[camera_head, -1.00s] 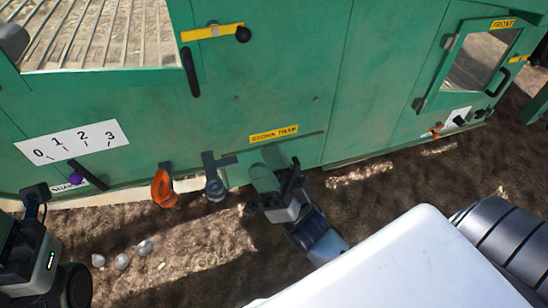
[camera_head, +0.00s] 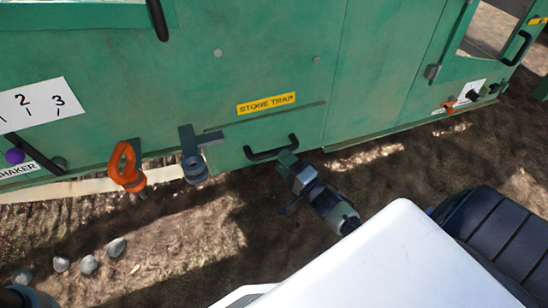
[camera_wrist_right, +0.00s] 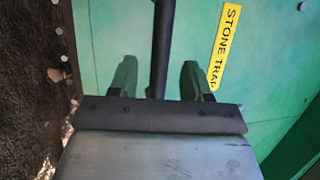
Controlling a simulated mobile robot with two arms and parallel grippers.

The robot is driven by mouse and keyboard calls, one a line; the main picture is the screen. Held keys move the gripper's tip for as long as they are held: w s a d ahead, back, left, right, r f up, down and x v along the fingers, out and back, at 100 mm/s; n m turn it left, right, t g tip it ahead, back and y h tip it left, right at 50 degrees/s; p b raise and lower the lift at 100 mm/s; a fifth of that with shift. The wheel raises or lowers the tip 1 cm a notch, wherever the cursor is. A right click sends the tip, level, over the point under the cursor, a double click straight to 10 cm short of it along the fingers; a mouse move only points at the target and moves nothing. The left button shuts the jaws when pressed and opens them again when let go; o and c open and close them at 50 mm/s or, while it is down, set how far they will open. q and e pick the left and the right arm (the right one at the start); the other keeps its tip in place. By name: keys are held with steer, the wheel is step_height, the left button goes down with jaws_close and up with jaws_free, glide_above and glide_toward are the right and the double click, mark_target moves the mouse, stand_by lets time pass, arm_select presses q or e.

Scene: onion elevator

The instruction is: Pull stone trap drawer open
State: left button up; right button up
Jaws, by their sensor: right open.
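The stone trap drawer (camera_head: 228,152) is a green panel low on the green machine wall. It looks flush with the wall. Its yellow "STONE TRAP" label (camera_head: 266,103) sits above it and also shows in the right wrist view (camera_wrist_right: 224,48). A black bar handle (camera_head: 268,153) is on its front. My right gripper (camera_head: 288,161) is at the handle's right end. In the right wrist view, the dark handle bar (camera_wrist_right: 162,45) runs between the two open green fingers (camera_wrist_right: 158,80), with gaps on both sides.
An orange hook (camera_head: 126,168) and a grey latch (camera_head: 193,160) hang left of the drawer. Several stones (camera_head: 89,264) lie on the brown ground at lower left. My white body fills the lower right. The ground below the drawer is clear.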

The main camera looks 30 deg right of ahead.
mark_target(274, 152)
steer(key=b+x, duration=0.1)
steer(key=x, duration=0.2)
steer(key=shift+w+a+b, duration=0.1)
steer(key=shift+w+b, duration=0.25)
steer(key=shift+w, duration=0.05)
steer(key=shift+w+r, duration=0.15)
steer(key=shift+w, duration=0.2)
steer(key=shift+c, duration=0.4)
jaws_close()
